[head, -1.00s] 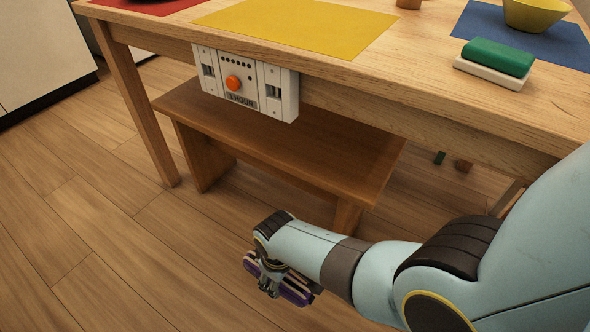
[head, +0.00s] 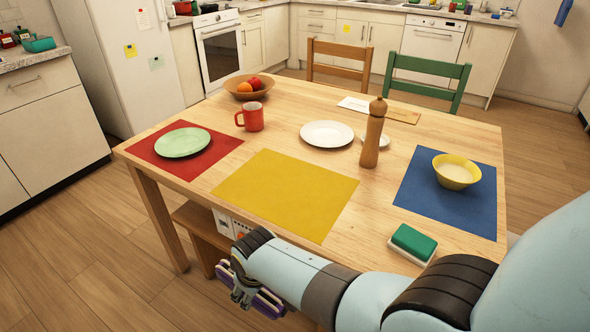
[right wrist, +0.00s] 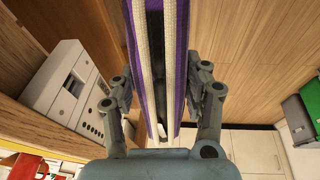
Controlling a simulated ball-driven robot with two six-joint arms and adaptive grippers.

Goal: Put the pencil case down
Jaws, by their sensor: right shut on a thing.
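The pencil case (head: 268,304), purple with cream stripes, is in my right gripper (head: 241,288), in front of the table's near edge and apart from the table top. In the right wrist view the pencil case (right wrist: 172,70) runs lengthwise between the two fingers of my right gripper (right wrist: 160,95), which are shut on it. The wooden table (head: 290,120) fills the middle of the head view. My left gripper is not in view.
The yellow mat (head: 285,195) is bare. A green plate (head: 182,143), red mug (head: 251,117), white plate (head: 327,134), pepper mill (head: 373,135), yellow bowl (head: 455,172) and green-and-white block (head: 412,243) stand on the table.

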